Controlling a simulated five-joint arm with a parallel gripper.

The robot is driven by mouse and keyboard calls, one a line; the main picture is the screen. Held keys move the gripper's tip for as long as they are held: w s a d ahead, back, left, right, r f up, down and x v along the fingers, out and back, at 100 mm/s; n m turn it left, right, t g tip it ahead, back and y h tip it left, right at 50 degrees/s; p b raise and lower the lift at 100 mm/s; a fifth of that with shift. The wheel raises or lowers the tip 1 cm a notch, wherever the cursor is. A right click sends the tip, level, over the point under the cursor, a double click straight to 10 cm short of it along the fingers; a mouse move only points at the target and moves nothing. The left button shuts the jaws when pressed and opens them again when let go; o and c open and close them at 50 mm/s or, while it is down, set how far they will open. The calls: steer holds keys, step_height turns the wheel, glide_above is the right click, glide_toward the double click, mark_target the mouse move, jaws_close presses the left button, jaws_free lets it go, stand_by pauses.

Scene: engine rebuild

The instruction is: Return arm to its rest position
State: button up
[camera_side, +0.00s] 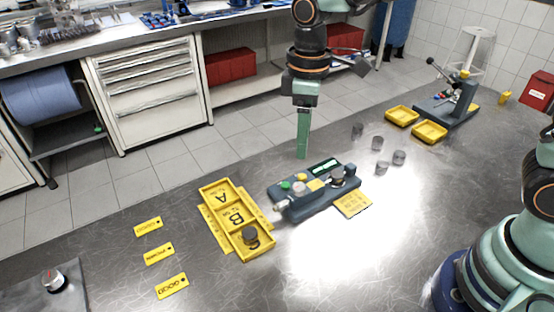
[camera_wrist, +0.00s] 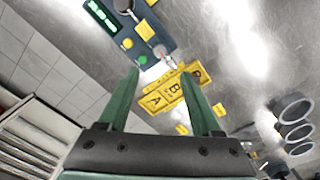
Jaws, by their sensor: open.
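My gripper (camera_side: 302,157) hangs in the air with its green fingers pointing down, above and behind the measuring device (camera_side: 313,199). In the wrist view my gripper (camera_wrist: 160,73) has its two fingers well apart with nothing between them. The measuring device (camera_wrist: 150,52), with a lit green display, also shows at the top of the wrist view. A grey cylindrical part (camera_side: 337,175) stands on its right end.
Several grey cylinders (camera_side: 377,143) stand right of the device. Two yellow bins (camera_side: 402,115) and a lever press (camera_side: 452,100) stand at the back right. Yellow labels (camera_side: 159,254) lie left.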

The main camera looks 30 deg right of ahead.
steer(key=shift+d, duration=0.1)
steer(key=s+d+r+m+t, duration=0.2)
steer(key=s+d+r+m, duration=0.1)
steer(key=d, duration=0.4)
steer(key=s+d+r+m+t, duration=0.3)
steer(key=s+d+m, duration=0.2)
steer(key=d+m, duration=0.1)
steer(key=shift+s+d+r+t, duration=0.3)
steer(key=shift+s+d+r, duration=0.05)
steer(key=shift+d, duration=0.1)
stand_by(2.8)
